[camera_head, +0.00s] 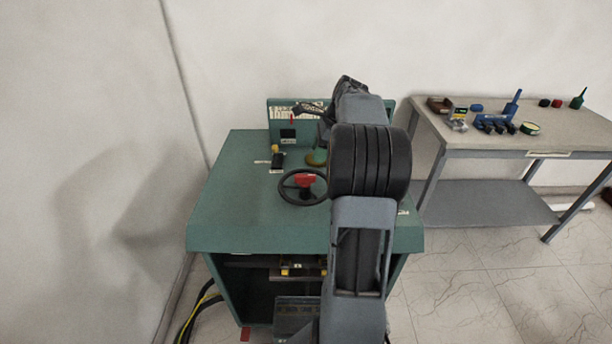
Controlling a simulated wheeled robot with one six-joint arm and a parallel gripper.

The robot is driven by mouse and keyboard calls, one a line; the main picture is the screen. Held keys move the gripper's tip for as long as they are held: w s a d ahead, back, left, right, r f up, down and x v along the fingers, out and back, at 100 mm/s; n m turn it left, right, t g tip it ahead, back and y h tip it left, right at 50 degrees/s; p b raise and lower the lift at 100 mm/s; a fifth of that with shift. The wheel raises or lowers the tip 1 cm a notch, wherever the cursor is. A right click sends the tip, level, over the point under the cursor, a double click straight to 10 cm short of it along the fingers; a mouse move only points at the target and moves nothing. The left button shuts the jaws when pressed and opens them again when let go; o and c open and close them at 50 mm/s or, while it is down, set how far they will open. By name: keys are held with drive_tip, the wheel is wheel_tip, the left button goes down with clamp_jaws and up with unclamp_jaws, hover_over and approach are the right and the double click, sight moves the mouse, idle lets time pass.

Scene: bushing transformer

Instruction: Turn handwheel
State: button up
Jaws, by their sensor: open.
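The handwheel (284,192) is a black ring with a red hub, lying on the green top of the cabinet (235,205). The right edge of its rim is close to my arm, which hides part of the cabinet top. My gripper (301,111) is small and dark in this view, beyond the wheel, in front of the cabinet's upright back panel. It is open and apart from the handwheel. Its fingers are hard to make out against the panel.
A black and yellow switch (277,158) stands behind the wheel, left of a greenish round part (316,158). A grey workbench (475,145) with small tools stands at the right. A wall is close on the left. The cabinet top's left side is clear.

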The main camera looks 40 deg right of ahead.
sight(306, 175)
drive_tip(key=x, duration=0.9)
drive_tip(key=shift+a+f, duration=0.1)
drive_tip(key=shift+f, duration=0.25)
drive_tip(key=shift+c, duration=0.4)
clamp_jaws()
